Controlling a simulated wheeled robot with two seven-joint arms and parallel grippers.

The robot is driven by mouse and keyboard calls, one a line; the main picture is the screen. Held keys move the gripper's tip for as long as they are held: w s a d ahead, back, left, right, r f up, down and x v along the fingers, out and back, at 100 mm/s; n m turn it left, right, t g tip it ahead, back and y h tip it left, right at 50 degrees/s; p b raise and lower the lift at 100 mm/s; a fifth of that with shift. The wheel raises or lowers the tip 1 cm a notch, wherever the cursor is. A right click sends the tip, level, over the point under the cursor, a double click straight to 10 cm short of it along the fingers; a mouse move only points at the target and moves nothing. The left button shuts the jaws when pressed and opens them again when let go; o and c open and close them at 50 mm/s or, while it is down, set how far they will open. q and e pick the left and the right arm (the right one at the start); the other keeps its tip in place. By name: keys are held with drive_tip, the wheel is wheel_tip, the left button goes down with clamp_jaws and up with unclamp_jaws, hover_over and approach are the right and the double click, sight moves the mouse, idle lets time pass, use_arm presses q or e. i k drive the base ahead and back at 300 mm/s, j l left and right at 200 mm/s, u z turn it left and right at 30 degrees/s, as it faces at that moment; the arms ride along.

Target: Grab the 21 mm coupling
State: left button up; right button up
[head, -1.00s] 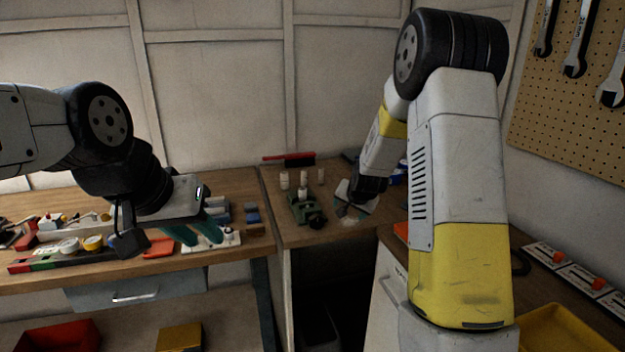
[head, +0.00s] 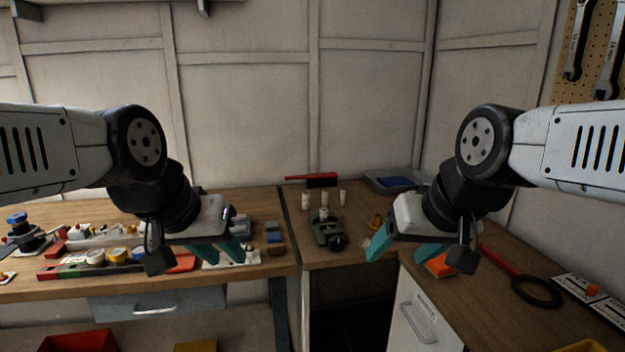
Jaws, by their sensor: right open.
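Several small white cylindrical fittings stand on the back corner bench: a left one (head: 305,201), a middle one (head: 324,199) and a right one (head: 342,197). Another white piece (head: 323,214) sits at the green vise (head: 327,231). I cannot tell which is the 21 mm coupling, as no size marks are readable. My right gripper (head: 404,250) is open and empty, with teal fingers apart, in front and to the right of the vise. My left gripper (head: 219,252) has its teal fingers apart with nothing visible between them, over the left bench.
A red-handled brush (head: 312,180) lies behind the fittings. A grey-blue tray (head: 394,181) is at the back right. Tape rolls (head: 95,257) and small blocks crowd the left bench. A black ring tool with a red handle (head: 537,291) lies on the right bench.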

sight(323, 212)
drive_tip(key=i+l+u, duration=0.2)
drive_tip(key=i, duration=0.3)
drive_tip(key=i+l+u, duration=0.2)
drive_tip(key=i, duration=0.25)
